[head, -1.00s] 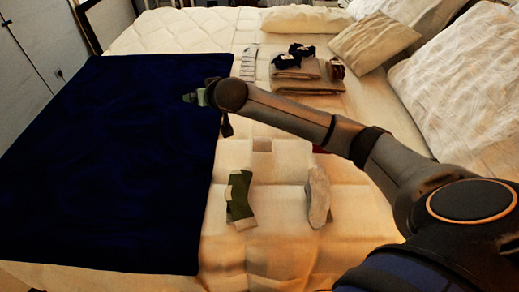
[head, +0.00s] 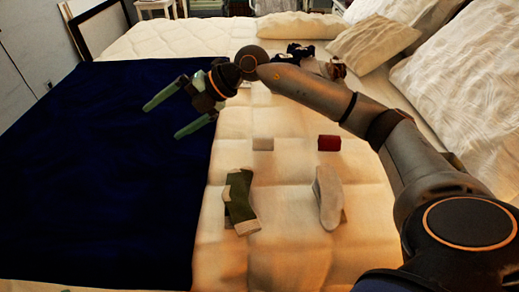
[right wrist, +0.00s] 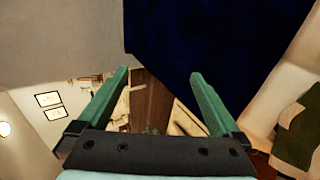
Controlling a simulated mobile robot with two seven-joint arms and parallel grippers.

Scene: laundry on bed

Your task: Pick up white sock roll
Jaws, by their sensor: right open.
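A small white roll (head: 263,144), which looks like the white sock roll, lies on the cream quilt near the middle of the head view. My right gripper (head: 163,121) is open and empty above the dark blue blanket, left of the white roll and clearly apart from it. Its two green fingers also show spread in the right wrist view (right wrist: 159,73), with nothing between them. The white roll cannot be made out in the right wrist view. My left gripper is not in view.
A dark red roll (head: 329,143) lies right of the white one. A green-and-white sock (head: 239,203) and a pale grey sock (head: 328,198) lie nearer. The blue blanket (head: 90,190) covers the bed's left side. Pillows (head: 375,45) stand at the back right.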

